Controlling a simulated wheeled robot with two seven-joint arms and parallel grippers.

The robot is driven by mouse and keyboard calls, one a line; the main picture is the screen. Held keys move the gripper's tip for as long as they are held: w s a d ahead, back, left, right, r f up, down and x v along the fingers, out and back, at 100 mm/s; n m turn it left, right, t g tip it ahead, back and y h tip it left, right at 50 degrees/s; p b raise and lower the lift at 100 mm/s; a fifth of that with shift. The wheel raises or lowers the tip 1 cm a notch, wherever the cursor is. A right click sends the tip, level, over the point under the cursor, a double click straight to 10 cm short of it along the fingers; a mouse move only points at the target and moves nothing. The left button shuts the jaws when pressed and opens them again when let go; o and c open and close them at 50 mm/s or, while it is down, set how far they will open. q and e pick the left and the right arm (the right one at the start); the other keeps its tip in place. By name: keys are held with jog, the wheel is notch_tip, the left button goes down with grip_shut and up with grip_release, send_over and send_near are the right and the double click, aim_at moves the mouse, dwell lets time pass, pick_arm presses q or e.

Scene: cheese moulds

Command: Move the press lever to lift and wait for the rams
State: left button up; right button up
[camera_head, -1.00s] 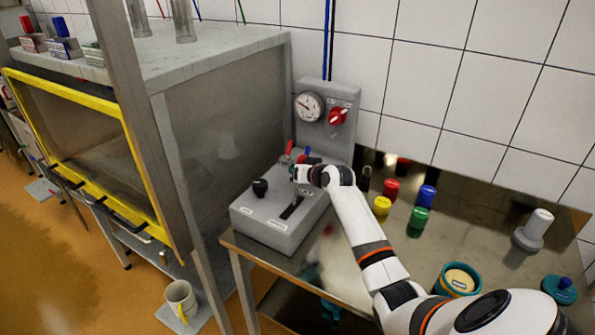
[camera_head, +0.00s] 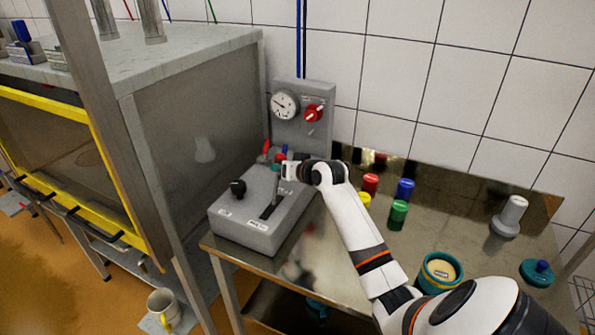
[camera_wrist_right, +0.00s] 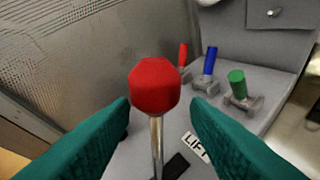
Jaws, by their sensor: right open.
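The press lever is a thin metal rod with a red knob (camera_wrist_right: 155,85); it stands in a dark slot on the grey control box (camera_head: 243,233). In the right wrist view the knob is between the two teal fingers of my right gripper (camera_wrist_right: 160,118), with gaps at both sides. The gripper is open. In the head view my right gripper (camera_head: 289,171) is at the lever's top and partly covers it. A LIFT label (camera_wrist_right: 195,147) lies to the right of the rod. The rams cannot be made out. My left gripper is not in view.
Red, blue (camera_wrist_right: 209,61) and green (camera_wrist_right: 237,83) small handles stand behind the lever. A black knob (camera_head: 237,187) is on the box's left. A gauge (camera_head: 285,104) and red switch (camera_head: 314,112) are behind. Coloured pots and a teal mould (camera_head: 440,272) stand right.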

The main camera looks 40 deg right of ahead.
jog(key=b+v, duration=0.1)
jog(key=v, duration=0.6)
jog(key=shift+s+r, duration=0.15)
jog(key=shift+r, duration=0.05)
